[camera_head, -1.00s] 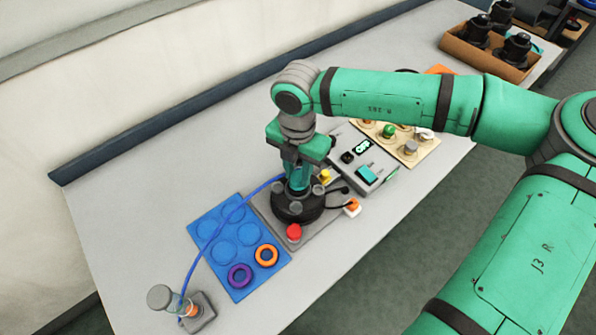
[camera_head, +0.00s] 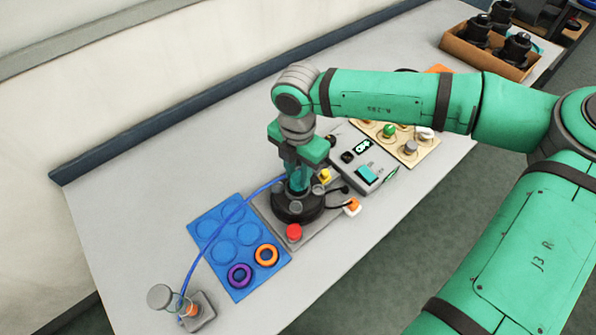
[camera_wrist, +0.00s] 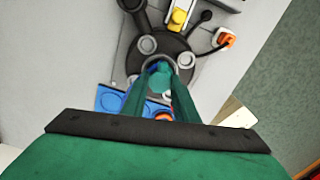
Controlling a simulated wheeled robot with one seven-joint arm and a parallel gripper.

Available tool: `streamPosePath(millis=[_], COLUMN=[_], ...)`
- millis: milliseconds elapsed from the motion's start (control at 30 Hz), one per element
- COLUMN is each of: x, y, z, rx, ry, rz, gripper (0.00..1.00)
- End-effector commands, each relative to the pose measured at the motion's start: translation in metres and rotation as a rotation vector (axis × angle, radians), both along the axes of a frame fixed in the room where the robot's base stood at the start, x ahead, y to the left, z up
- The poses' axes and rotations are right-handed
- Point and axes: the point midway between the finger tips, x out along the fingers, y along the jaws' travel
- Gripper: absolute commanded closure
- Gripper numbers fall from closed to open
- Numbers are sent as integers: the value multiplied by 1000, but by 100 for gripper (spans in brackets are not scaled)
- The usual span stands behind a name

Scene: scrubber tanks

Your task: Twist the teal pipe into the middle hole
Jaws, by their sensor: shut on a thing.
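The teal pipe (camera_head: 297,181) stands upright at the middle of the round black tank top (camera_head: 290,208). In the wrist view the pipe's round teal end (camera_wrist: 161,79) shows between my fingers. My gripper (camera_head: 301,172) is directly above the tank top and shut on the pipe. In the wrist view my gripper (camera_wrist: 160,92) reaches the middle of the black top. The middle hole itself is hidden by the pipe and the fingers. Grey ports (camera_wrist: 148,44) sit around the middle.
A blue mat (camera_head: 211,254) with orange and purple rings lies to the left. A grey box with a display (camera_head: 366,171) and a beige board (camera_head: 424,148) stand to the right.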

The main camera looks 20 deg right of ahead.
Motion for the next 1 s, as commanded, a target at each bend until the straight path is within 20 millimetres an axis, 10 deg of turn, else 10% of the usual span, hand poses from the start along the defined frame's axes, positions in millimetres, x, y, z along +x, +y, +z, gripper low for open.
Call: streamPosePath(millis=[233, 267, 333, 567, 700, 1000], x=[0, 0, 0, 0, 0, 0], y=[0, 0, 0, 0, 0, 0], z=[1, 1, 1, 0, 0, 0], rx=[1, 1, 0, 0, 0, 0], ry=[-1, -1, -1, 0, 0, 0], rz=[0, 0, 0, 0, 0, 0], gripper=[100, 71, 54, 52, 18, 17])
